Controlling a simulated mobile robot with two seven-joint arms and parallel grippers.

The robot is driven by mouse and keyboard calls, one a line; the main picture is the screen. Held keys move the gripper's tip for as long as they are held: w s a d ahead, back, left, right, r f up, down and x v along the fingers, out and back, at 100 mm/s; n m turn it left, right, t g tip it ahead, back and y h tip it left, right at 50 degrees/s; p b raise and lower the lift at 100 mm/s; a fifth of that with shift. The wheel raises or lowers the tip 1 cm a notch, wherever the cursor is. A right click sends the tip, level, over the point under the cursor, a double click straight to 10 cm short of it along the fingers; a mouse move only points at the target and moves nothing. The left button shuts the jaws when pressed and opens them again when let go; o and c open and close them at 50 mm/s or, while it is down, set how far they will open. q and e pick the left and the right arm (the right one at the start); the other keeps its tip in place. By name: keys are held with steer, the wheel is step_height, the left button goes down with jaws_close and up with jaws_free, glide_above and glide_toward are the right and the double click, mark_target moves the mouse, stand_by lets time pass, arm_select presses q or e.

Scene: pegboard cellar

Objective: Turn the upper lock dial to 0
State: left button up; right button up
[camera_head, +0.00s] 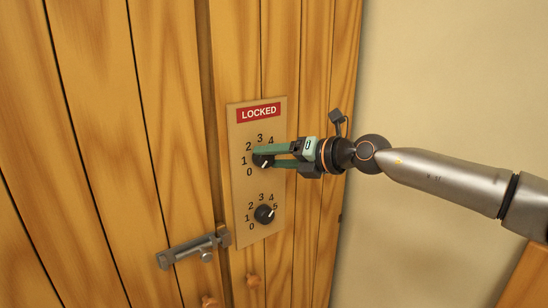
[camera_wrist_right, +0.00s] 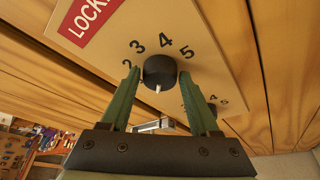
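The upper lock dial (camera_head: 263,160) is a black knob on a beige plate (camera_head: 240,190), ringed by numbers. Its white mark points to the lower right in the head view, away from the 0 at lower left. In the right wrist view the dial (camera_wrist_right: 160,70) shows its white mark pointing down the picture. My right gripper (camera_head: 262,158) is open, its green fingers on either side of the upper dial. In the wrist view (camera_wrist_right: 160,76) a narrow gap shows between each fingertip and the knob. The fingers hide some numbers. My left gripper is not in view.
A lower dial (camera_head: 264,214) sits below, its mark toward 5. A red LOCKED sign (camera_head: 258,112) tops the plate. A metal bolt (camera_head: 193,248) crosses the wooden door (camera_head: 100,150) at lower left. A bare wall (camera_head: 440,80) stands at right.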

steer(key=shift+o, duration=1.4)
steer(key=shift+s+d+r, duration=0.1)
steer(key=shift+s+d, duration=0.2)
steer(key=shift+d, duration=0.2)
steer(key=b+v, duration=0.3)
steer(key=v, duration=0.8)
steer(key=shift+b, duration=0.35)
steer(key=shift+s+d+r, duration=0.1)
steer(key=shift+r, duration=0.05)
